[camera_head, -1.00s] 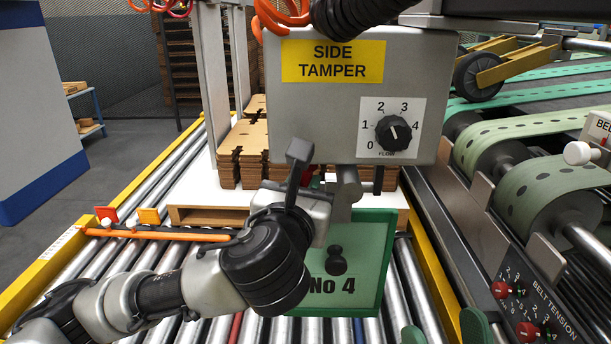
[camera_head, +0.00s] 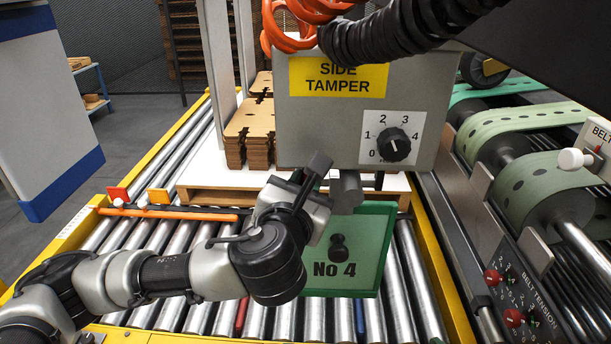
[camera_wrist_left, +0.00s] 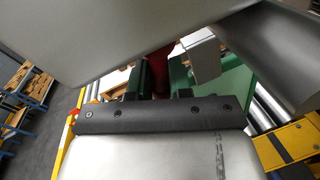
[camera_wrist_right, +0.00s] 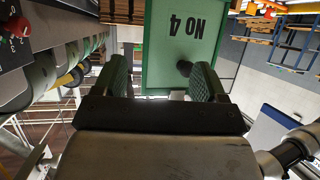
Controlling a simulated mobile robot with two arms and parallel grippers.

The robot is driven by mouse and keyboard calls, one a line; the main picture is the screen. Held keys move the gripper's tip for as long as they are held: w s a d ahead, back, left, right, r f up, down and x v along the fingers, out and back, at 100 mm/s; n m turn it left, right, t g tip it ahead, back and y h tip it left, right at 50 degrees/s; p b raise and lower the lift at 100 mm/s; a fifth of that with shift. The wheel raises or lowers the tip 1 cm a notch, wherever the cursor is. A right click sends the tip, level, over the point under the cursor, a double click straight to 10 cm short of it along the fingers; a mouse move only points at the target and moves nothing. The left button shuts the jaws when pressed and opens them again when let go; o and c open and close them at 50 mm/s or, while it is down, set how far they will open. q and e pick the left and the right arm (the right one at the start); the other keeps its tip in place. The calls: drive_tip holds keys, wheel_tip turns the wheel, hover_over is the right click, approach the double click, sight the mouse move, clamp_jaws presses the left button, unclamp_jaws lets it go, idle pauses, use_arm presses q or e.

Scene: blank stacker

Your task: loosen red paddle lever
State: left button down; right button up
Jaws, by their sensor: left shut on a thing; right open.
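The red paddle lever (camera_wrist_left: 161,85) shows as a small red piece between the green pads of my left gripper (camera_wrist_left: 165,80) in the left wrist view. That gripper is shut on it, below the grey side tamper box (camera_head: 345,118). In the head view my left wrist hides the lever and the fingertips. My right gripper (camera_wrist_right: 162,78) is open and empty in the right wrist view. It faces the green No 4 panel (camera_wrist_right: 158,60) with its black knob (camera_wrist_right: 184,68), apart from it. The panel also shows in the head view (camera_head: 365,265).
The box carries a dial (camera_head: 394,146). Brown cardboard blanks (camera_head: 252,125) stand on a pallet left of it. A roller conveyor (camera_head: 180,318) runs underneath. An orange bar (camera_head: 165,213) lies left of my wrist. Green belts and tension knobs (camera_head: 513,318) crowd the right.

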sight(301, 182)
use_arm(q)
drive_tip(key=shift+a+r+m+p, duration=0.1)
drive_tip(key=shift+r+m+p, duration=0.15)
drive_tip(key=shift+p, duration=0.6)
drive_tip(key=m+p, duration=0.1)
drive_tip(key=p, duration=0.2)
drive_tip(key=shift+a, duration=0.2)
drive_tip(key=shift+f+m, duration=0.15)
drive_tip(key=shift+m, duration=0.1)
use_arm(e)
drive_tip(key=s+d+f+g+h, duration=0.1)
drive_tip(key=s+d+f+g, duration=0.1)
drive_tip(key=s+g, duration=0.2)
drive_tip(key=s+d+f+g+h, duration=0.1)
drive_tip(key=s+d+f+g, duration=0.1)
drive_tip(key=s+g, duration=0.3)
drive_tip(key=shift+s+h, duration=0.3)
drive_tip(key=shift+s, duration=0.75)
drive_tip(key=shift+f, duration=0.1)
use_arm(q)
drive_tip(key=c, duration=1)
unclamp_jaws()
drive_tip(key=shift+c, duration=0.2)
drive_tip(key=shift+s, duration=0.1)
